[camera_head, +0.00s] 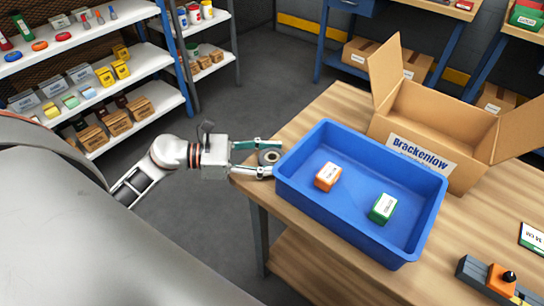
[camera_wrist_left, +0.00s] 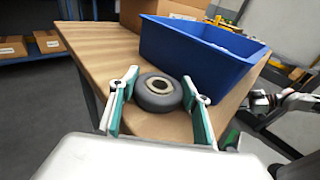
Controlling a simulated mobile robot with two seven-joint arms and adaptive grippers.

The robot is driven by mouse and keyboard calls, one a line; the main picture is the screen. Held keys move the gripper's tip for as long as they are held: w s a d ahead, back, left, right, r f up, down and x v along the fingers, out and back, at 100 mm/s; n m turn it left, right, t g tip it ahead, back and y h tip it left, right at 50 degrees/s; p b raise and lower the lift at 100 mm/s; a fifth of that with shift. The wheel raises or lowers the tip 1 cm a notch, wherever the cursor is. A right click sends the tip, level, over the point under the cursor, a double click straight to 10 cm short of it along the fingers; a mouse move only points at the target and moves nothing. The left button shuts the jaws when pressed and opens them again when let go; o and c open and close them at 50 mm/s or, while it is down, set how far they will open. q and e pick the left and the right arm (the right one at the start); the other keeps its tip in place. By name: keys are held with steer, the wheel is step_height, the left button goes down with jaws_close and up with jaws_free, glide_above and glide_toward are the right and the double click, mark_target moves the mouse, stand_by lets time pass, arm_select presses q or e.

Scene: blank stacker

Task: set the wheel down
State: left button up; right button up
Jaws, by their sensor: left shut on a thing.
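The wheel is a small dark grey ring with a pale hub; it shows in the head view (camera_head: 269,157) and the wrist view (camera_wrist_left: 158,93). My left gripper (camera_head: 264,158) is shut on it, with one green-padded finger on each side. The wheel lies flat between the fingers, at the table's left corner and just left of the blue tray (camera_head: 360,150). I cannot tell whether it touches the wooden table (camera_head: 335,103). My right gripper (camera_wrist_left: 258,98) seems to show small and dark at the wrist view's right; its fingers are unclear.
The tray holds an orange box (camera_head: 327,176) and a green box (camera_head: 383,208). An open carton (camera_head: 435,115) labelled Brackenlow stands behind it. A grey device with an orange block (camera_head: 500,279) lies at the lower right. Stocked shelves (camera_head: 145,62) stand at the left.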

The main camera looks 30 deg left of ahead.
arm_select(q)
steer(key=shift+f, duration=0.25)
steer(key=o, duration=1)
steer(key=shift+c, duration=0.2)
steer(key=shift+r, duration=0.1)
steer(key=shift+r, duration=0.1)
